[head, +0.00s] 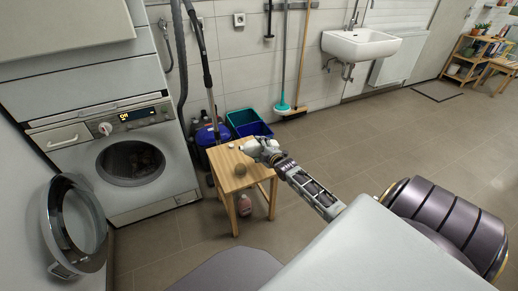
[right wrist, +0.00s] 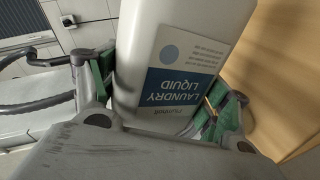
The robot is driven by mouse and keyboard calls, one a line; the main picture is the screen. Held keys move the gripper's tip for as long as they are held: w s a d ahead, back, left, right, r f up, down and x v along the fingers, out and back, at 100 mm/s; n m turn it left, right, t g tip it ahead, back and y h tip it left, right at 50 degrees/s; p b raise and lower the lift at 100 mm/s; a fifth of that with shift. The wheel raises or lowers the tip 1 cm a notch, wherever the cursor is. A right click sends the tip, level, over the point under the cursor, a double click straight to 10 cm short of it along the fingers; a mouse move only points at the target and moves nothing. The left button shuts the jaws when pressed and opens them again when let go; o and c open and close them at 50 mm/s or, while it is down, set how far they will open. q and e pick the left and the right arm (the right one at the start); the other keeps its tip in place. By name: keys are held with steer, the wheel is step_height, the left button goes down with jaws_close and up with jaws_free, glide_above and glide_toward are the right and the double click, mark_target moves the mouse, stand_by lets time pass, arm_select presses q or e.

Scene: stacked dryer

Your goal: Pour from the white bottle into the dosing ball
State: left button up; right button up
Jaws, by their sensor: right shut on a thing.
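My right gripper (head: 268,152) is shut on the white bottle (head: 250,147) above the right back part of the wooden stool. In the head view the bottle leans well over, towards the left. In the right wrist view the bottle (right wrist: 180,35) stands between the fingers (right wrist: 160,95), its blue and white "Laundry Liquid" label upside down. The bottle's mouth and any liquid cannot be made out. My left gripper is not in view.
Blue and teal bins (head: 243,118) stand behind.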

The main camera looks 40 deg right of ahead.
steer(key=shift+d+f+n+h, duration=0.2)
steer(key=shift+f+n+h, duration=0.1)
steer(key=shift+f+n, duration=0.8)
stand_by(6.9)
